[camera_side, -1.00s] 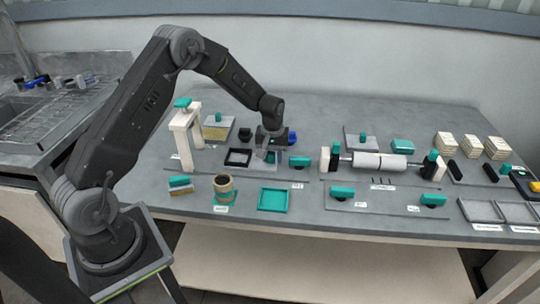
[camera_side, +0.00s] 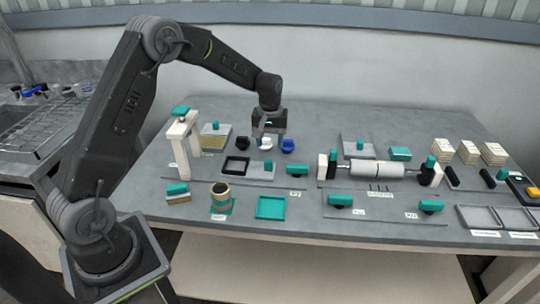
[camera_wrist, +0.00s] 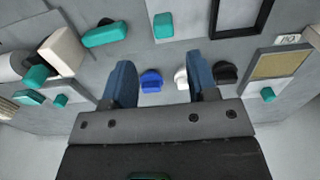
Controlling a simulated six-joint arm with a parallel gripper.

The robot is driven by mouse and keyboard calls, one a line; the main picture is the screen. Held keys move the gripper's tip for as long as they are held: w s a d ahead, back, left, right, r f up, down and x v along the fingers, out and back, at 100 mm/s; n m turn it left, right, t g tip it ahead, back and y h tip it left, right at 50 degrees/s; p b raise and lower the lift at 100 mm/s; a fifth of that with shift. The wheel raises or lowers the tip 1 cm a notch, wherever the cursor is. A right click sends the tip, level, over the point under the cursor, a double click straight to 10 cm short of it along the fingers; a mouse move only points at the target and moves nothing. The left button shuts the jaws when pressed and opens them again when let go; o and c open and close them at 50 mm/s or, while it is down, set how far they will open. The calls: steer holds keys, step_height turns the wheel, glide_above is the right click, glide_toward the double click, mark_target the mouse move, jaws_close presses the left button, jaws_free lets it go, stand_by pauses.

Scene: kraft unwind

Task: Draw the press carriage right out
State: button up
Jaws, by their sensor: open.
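The press is a white arch with a teal top (camera_side: 181,113) at the left of the bench. To its right lies a grey plate (camera_side: 256,176) with a black square frame (camera_side: 236,165) at its left end and a teal knob (camera_side: 268,165); this looks like the carriage, though I cannot be sure. The wrist view also shows the frame (camera_wrist: 262,20) and knob (camera_wrist: 163,26). My gripper (camera_side: 269,138) is open and empty, above and behind the plate. In the wrist view, my fingers (camera_wrist: 159,72) spread around the view of small blue and white pieces.
Black (camera_side: 242,143), white (camera_side: 266,144) and blue (camera_side: 288,145) pieces stand behind the plate. A teal handle (camera_side: 297,169) lies right of it. A roller stand (camera_side: 377,169) is further right. A teal tray (camera_side: 271,208) and a cup (camera_side: 220,194) are in front.

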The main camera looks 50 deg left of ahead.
step_height(320, 180, up, 5)
stand_by(0.4)
steer(key=s+d+r+m+t, duration=0.35)
steer(key=s+d+r, duration=0.55)
steer(key=s+r, duration=0.35)
steer(key=s+d+m+t, duration=0.1)
steer(key=s+d+m, duration=0.1)
steer(key=s, duration=0.6)
steer(key=s+d+m+t, duration=0.1)
steer(key=s+d+m, duration=0.2)
steer(key=s, duration=0.5)
steer(key=shift+r, duration=0.4)
steer(key=shift+m, duration=0.25)
